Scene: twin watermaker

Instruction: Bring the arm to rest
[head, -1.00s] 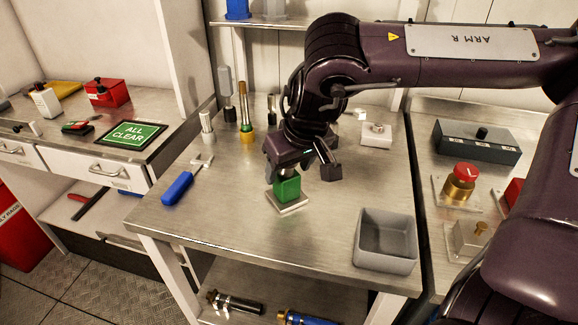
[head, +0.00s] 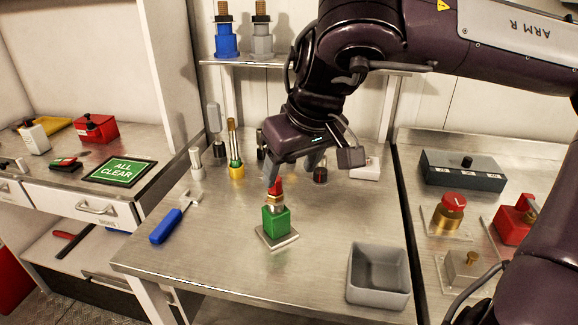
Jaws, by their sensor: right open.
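My right arm comes in from the upper right. Its gripper (head: 310,170) is open and empty above the metal worktable (head: 210,252). Below and to the left of it, a green block (head: 276,221) with a brass collar and a red top (head: 275,187) stands upright on a small square metal plate (head: 278,241). One finger comes close to the red top in the picture; I cannot tell whether they touch. My left gripper is not in view.
A grey bin (head: 378,276) stands at the table's front right. A blue-handled tool (head: 172,220) lies at the left. Several upright fittings stand at the back, below a shelf with a blue fitting (head: 226,38). A side bench holds a red button (head: 452,203).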

